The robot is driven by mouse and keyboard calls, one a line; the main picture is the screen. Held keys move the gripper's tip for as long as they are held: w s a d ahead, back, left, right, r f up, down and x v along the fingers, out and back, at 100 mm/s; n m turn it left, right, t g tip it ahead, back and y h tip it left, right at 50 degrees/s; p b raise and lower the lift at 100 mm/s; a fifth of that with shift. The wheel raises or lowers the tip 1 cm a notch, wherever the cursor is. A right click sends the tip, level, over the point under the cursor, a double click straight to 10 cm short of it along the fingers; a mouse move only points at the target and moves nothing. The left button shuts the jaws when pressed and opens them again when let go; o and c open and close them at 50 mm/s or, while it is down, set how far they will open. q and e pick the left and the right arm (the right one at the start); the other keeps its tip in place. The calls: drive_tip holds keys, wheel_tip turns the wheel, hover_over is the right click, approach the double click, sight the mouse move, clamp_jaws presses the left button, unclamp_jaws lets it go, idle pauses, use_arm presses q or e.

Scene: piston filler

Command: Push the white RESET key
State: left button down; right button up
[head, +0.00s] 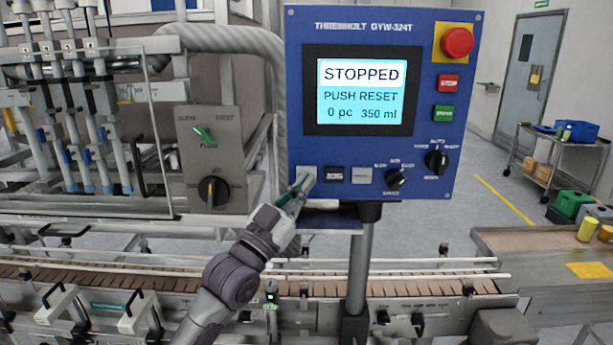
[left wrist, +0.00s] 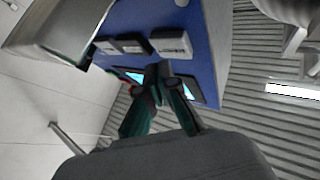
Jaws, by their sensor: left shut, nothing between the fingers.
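The blue control panel (head: 440,100) has a screen (head: 361,90) reading STOPPED, PUSH RESET, 0 pc, 350 ml. A white key (head: 307,173) is at the left of the lower key row; my gripper partly covers it and its label is unreadable in the head view. It appears as the white key (left wrist: 171,43) in the left wrist view. My left gripper (head: 303,184) is shut and empty, its fingertips at the lower edge of this key in the head view. In the left wrist view, the fingertips (left wrist: 157,74) appear just beside it. I cannot tell whether they touch it.
A black JOG key (head: 334,174) and a grey key (head: 361,175) sit to the right. A selector knob (head: 396,178) and red emergency button (head: 457,42) are on the same panel. The conveyor (head: 420,287) runs below, and a post (head: 361,260) stands under the panel.

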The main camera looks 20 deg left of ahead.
use_arm(q)
drive_tip(key=shift+w+a, duration=0.1)
drive_tip(key=shift+w, duration=0.3)
drive_tip(key=shift+w+a, duration=0.1)
drive_tip(key=shift+w, duration=0.3)
idle(0.8)
drive_tip(key=shift+s, duration=0.1)
drive_tip(key=shift+s+d, duration=0.2)
drive_tip(key=shift+s, duration=0.5)
drive_tip(key=shift+s+d+p, duration=0.1)
drive_tip(key=shift+p, duration=0.25)
drive_tip(key=shift+s, duration=0.3)
drive_tip(key=s, duration=0.2)
drive_tip(key=s+d+p, duration=0.1)
drive_tip(key=s, duration=0.1)
drive_tip(key=shift+d, duration=0.1)
